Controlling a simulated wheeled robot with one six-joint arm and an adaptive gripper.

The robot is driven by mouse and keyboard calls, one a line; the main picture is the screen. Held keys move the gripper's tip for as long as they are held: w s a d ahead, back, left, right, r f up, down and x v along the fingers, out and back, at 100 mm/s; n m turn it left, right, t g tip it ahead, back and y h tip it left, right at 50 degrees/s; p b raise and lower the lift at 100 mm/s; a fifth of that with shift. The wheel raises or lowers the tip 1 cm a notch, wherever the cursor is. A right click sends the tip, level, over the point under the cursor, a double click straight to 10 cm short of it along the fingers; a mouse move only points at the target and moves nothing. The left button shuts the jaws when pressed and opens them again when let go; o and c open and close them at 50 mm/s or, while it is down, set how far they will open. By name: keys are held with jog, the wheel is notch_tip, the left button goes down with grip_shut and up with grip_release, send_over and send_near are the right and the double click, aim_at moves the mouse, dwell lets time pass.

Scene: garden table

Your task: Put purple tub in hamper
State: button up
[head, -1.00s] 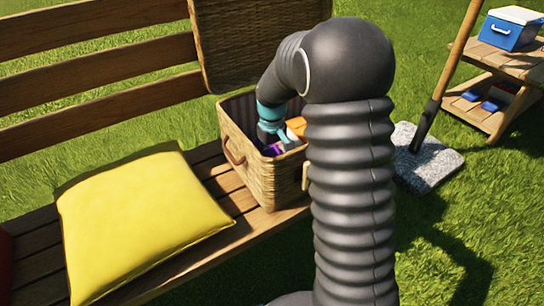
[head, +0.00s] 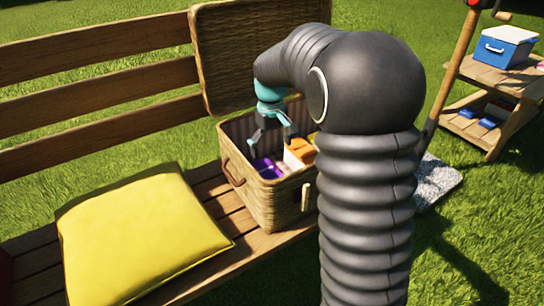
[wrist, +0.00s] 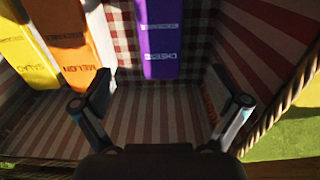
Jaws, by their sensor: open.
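The purple tub (head: 267,167) lies inside the wicker hamper (head: 262,203), near its front left corner. The open fingers also show in the wrist view (wrist: 160,105). The hamper stands on the bench with its lid (head: 245,55) raised. My arm hides its right side.
An orange tub (wrist: 65,40) and a yellow tub (wrist: 27,50) lie in the hamper too. A yellow cushion (head: 140,235) is on the bench (head: 215,208) to the left. A wooden shelf (head: 505,80) with a blue cooler (head: 505,48) stands at the back right.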

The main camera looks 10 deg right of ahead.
jog(key=s+r+m+t, duration=0.2)
jog(key=s+r, duration=0.6)
jog(key=s, duration=0.5)
jog(key=s+f+m+t, duration=0.1)
jog(key=s+t, duration=0.2)
jog(key=s, duration=1.3)
jog(key=shift+a+f+m+t, duration=0.15)
jog(key=shift+a+m+t, duration=0.05)
jog(key=shift+m+t, duration=0.1)
